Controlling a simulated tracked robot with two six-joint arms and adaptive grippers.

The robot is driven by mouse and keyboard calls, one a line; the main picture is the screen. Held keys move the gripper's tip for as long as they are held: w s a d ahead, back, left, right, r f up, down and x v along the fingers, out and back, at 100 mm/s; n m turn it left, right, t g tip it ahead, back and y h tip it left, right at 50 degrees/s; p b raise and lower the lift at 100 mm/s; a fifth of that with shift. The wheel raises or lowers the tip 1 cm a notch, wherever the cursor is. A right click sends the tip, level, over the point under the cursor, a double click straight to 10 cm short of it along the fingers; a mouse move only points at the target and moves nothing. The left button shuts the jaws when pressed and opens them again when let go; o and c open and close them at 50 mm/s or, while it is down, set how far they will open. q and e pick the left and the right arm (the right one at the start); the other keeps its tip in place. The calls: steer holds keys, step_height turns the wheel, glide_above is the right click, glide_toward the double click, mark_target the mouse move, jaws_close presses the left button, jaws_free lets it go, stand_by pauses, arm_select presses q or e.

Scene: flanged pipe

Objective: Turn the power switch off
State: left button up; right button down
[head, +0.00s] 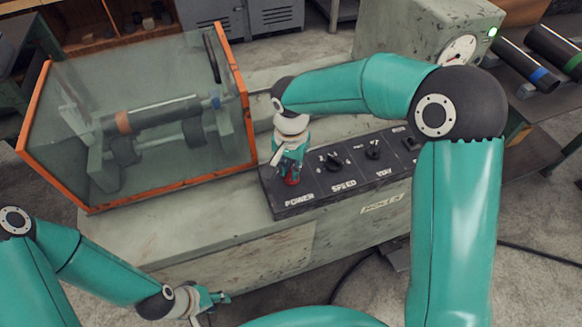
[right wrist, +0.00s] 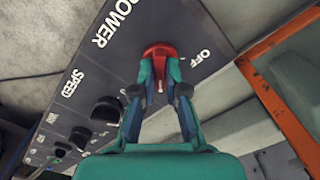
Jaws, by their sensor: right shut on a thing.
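The red power switch (right wrist: 160,50) sits on the dark control panel, with POWER printed to its left and OFF to its right in the right wrist view. In the head view only a little of the red switch (head: 292,181) shows below the fingers, at the panel's left end above the word POWER. My right gripper (right wrist: 160,72) is shut on the switch, one finger on each side; it also shows in the head view (head: 290,172). The fingers hide part of the switch, so I cannot tell its setting. My left gripper (head: 212,300) is low, in front of the machine, away from the panel.
The panel (head: 325,200) also has a speed knob (head: 333,161) and another black knob (head: 373,151). A glass box with orange edges (head: 236,80) stands close to the left of my right gripper. A grey housing with a gauge (head: 459,49) stands behind.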

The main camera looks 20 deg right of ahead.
steer(key=shift+n, duration=0.4)
steer(key=n, duration=0.3)
steer(key=shift+n+b, duration=0.35)
steer(key=shift+n, duration=0.05)
steer(key=n, duration=0.4)
steer(key=shift+n, duration=0.3)
steer(key=n, duration=0.4)
steer(key=shift+a+r, duration=0.1)
steer(key=n, duration=0.4)
steer(key=shift+w+p, duration=0.1)
steer(key=shift+p, duration=0.3)
steer(key=shift+n, duration=0.4)
steer(key=c, duration=1.2)
jaws_free()
